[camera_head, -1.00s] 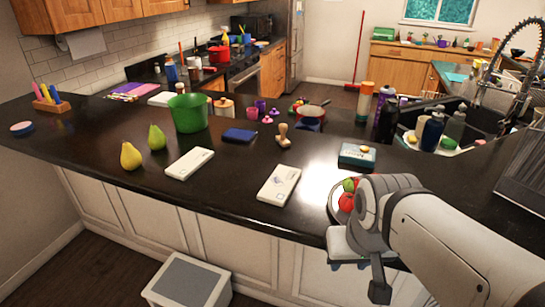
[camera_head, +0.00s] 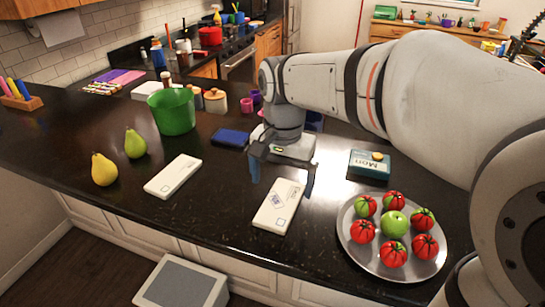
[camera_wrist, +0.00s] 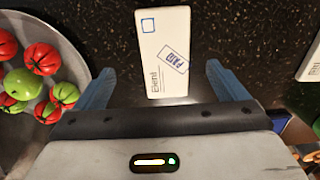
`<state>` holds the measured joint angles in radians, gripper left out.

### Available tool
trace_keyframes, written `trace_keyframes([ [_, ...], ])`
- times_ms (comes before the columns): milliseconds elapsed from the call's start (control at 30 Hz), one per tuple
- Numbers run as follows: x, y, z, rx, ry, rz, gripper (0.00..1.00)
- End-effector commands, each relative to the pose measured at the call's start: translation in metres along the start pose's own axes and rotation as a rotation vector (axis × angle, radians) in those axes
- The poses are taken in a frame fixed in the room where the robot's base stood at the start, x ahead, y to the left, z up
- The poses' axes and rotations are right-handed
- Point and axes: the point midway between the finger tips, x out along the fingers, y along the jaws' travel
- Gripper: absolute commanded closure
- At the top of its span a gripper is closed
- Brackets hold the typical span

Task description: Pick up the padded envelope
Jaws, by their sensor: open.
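A white padded envelope (camera_head: 278,206) with a blue square and a stamp lies flat on the dark counter near its front edge. In the wrist view the envelope (camera_wrist: 163,35) reads "PAID" and lies between and beyond my fingers. My gripper (camera_head: 282,180) points down over the envelope's far end, one finger on each side. My fingers (camera_wrist: 161,75) are open with nothing held in the wrist view. I cannot tell how far above the counter the fingertips are. A second similar white packet (camera_head: 173,176) lies to the left.
A metal plate of tomatoes and a green apple (camera_head: 405,272) stands right of the envelope. A teal box (camera_head: 370,164) is behind the plate. A dark blue item (camera_head: 230,138), a green bucket (camera_head: 172,112) and two pears (camera_head: 104,169) are to the left. Bare counter surrounds the envelope.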

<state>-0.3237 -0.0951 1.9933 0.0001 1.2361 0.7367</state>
Motion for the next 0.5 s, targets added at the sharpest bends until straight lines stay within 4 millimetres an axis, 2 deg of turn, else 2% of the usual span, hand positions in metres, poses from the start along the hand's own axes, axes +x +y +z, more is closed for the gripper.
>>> trace_keyframes([
  [367, 0.036, -0.008, -0.002, 0.002, -0.009, 0.008, 0.07],
  [500, 0.058, -0.01, -0.007, -0.003, -0.009, 0.008, 0.07],
])
